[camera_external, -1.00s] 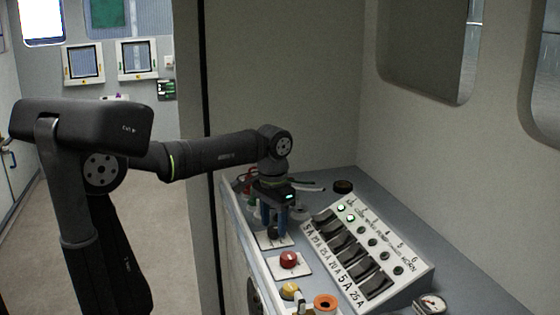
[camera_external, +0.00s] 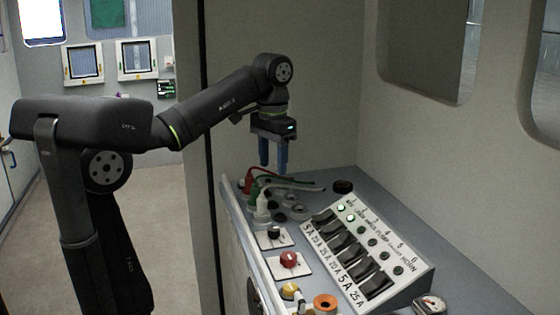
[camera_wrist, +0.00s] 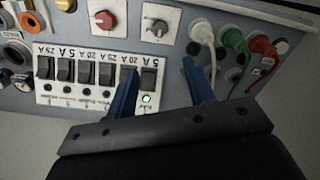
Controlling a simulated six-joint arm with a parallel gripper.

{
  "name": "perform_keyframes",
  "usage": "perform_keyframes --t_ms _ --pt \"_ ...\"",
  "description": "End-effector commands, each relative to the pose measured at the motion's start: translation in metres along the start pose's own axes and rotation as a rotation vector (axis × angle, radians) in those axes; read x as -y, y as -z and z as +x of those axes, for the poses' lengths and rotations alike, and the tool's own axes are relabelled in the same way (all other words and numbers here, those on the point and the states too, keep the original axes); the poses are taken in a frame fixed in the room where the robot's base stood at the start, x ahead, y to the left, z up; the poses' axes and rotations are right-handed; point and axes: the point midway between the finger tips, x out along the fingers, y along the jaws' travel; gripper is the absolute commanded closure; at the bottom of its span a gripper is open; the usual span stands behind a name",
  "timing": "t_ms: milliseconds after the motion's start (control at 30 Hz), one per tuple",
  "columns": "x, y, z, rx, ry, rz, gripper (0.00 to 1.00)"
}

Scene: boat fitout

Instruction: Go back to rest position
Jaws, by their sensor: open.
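My gripper (camera_external: 273,168) is open and empty, raised above the back part of the console in the external view. Its two blue fingers point down, apart from the knobs and plugs below. In the wrist view my gripper (camera_wrist: 160,75) shows its blue fingers spread, with the switch panel and plugs beyond them. The black knob (camera_external: 274,233) on its white plate lies below and is uncovered. The red knob (camera_external: 289,259) sits in front of it.
Red, green and white plugs (camera_external: 262,207) with cables stand at the console's back left. A wall with windows rises at right. The air above the console is clear.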

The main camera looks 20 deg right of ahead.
Motion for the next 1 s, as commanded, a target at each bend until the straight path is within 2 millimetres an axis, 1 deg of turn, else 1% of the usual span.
perform_keyframes --t_ms 467,567,667,767,1000 --pt "0.0 0.0 0.0 0.0 0.0 0.0 0.52" --pt "0.0 0.0 0.003 0.001 0.0 0.0 0.52" --pt "0.0 0.0 0.011 0.003 0.0 0.0 0.52" --pt "0.0 0.0 0.025 0.004 0.0 0.0 0.52" --pt "0.0 -0.001 0.071 0.004 0.0 0.0 0.52"
